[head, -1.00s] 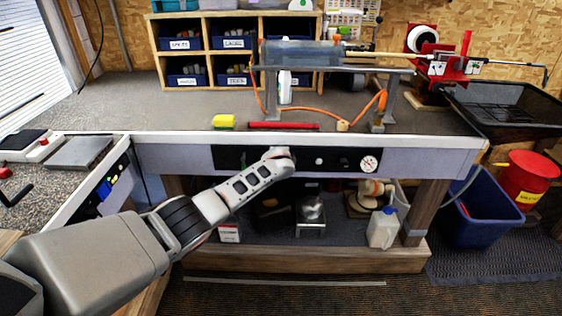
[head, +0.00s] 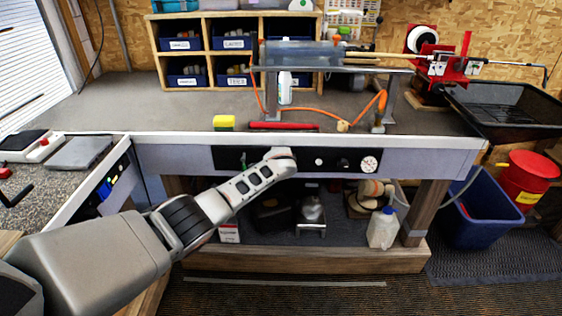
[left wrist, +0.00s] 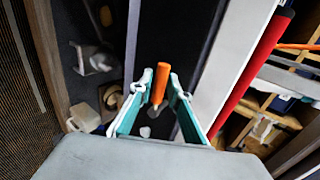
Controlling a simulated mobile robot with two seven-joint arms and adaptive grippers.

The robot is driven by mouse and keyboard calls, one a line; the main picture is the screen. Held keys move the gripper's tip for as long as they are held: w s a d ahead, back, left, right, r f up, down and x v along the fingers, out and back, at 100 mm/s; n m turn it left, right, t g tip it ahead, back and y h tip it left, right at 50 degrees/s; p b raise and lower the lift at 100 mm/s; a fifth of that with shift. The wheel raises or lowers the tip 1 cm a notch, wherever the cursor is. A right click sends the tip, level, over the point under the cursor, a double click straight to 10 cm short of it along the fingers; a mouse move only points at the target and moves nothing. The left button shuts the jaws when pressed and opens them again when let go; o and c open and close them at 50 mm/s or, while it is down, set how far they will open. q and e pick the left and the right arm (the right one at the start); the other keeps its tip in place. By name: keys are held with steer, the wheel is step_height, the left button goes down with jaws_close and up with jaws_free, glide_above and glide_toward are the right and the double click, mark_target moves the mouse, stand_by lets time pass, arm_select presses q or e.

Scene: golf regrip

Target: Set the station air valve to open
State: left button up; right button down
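The air valve's orange lever (left wrist: 160,82) shows in the left wrist view, standing out from a dark panel. My left gripper (left wrist: 161,82) has its two teal fingers on either side of the lever, apart, with a narrow gap visible; contact is not clear. In the head view, my left arm reaches the black control panel (head: 230,158) on the bench front. My wrist hides the lever and fingertips there. A round white gauge (head: 369,161) sits at the panel's right end. My right gripper is not in view.
A white jug (head: 383,228) stands on the lower shelf. A blue bin (head: 484,215) is on the floor at right.

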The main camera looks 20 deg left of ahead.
arm_select(q)
steer(key=shift+s, duration=0.1)
steer(key=v, duration=1.1)
steer(key=shift+s+r, duration=0.25)
steer(key=shift+s, duration=0.05)
steer(key=shift+d, duration=0.1)
steer(key=s+d+f+n+h, duration=0.2)
steer(key=s+d+f, duration=0.1)
steer(key=s+f, duration=0.7)
steer(key=s+d+f+n+h, duration=0.2)
steer(key=s+f, duration=0.7)
steer(key=f, duration=0.1)
steer(key=s+f+n+h, duration=0.1)
steer(key=s+n, duration=0.2)
steer(key=s, duration=0.8)
steer(key=s+a+f+n+h, duration=0.1)
steer(key=s+n, duration=0.2)
steer(key=s, duration=0.9)
steer(key=shift+a+f, duration=0.2)
steer(key=shift+f, duration=0.05)
